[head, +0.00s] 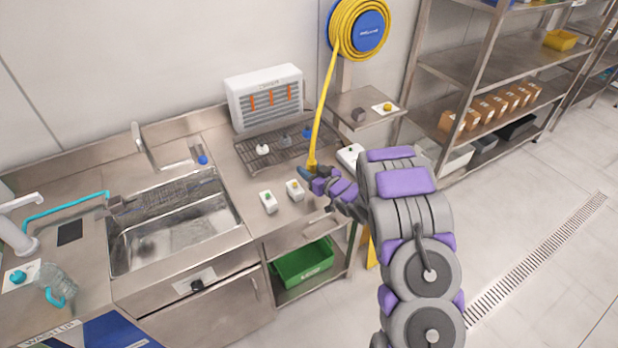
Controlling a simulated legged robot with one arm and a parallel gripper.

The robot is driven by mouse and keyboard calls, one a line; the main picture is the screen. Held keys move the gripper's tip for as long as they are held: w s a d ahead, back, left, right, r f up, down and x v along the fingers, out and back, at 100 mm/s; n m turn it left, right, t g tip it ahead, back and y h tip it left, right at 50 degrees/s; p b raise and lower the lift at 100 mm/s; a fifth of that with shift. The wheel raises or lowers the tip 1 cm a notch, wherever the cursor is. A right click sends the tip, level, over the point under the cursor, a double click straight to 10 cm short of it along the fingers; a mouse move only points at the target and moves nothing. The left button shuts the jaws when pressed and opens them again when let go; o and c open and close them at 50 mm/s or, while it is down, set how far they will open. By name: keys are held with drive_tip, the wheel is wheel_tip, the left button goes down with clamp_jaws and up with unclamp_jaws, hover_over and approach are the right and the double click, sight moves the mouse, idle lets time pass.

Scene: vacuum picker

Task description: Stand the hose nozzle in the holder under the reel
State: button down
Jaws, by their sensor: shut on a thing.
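The yellow hose (323,105) hangs from the yellow reel with a blue hub (371,30) on the wall. It runs down and to the left to my gripper (307,172). My gripper is shut on the hose nozzle (311,162) at the hose's lower end, above the front right part of the counter. The nozzle is small here and partly hidden by the fingers. Under the reel is a small steel shelf (352,97) with a dark grey block (358,114) on it. I cannot tell whether this block is the holder.
A yellow knob (387,106) on a white card sits on the small shelf. A wire rack (270,148) with small bottles lies behind my gripper. Two white boxes (268,202) (295,190) stand in front of it. The sink (180,232) is left. Steel shelving (478,75) stands right.

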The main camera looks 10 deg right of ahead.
drive_tip(key=shift+w+f, duration=0.2)
drive_tip(key=shift+f, duration=0.05)
drive_tip(key=shift+d+f+b, duration=0.1)
drive_tip(key=shift+f+b, duration=0.35)
drive_tip(key=shift+f, duration=1)
drive_tip(key=shift+f, duration=0.15)
drive_tip(key=c, duration=0.7)
unclamp_jaws()
